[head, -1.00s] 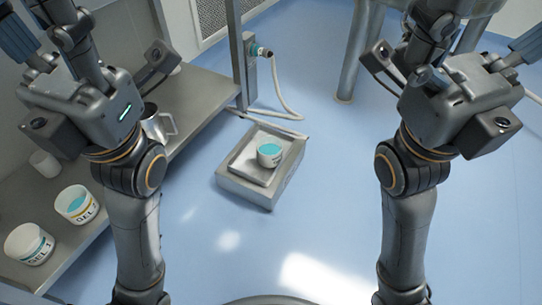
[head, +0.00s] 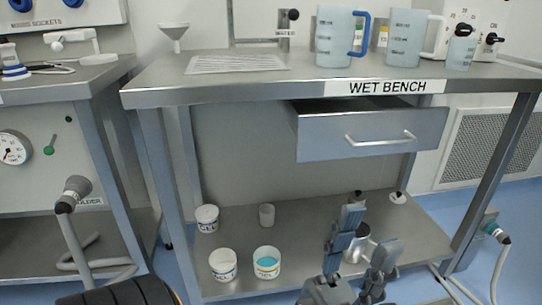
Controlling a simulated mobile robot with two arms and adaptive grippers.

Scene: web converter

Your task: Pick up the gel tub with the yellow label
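The gel tub with what looks like a yellow label (head: 266,263) stands upright on the lower shelf, near its front edge. It is white and open, with teal gel inside.
The wet bench top (head: 300,85) overhangs the lower shelf (head: 310,220). A partly open drawer (head: 372,135) hangs below it. Bench legs (head: 168,190) flank the shelf.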

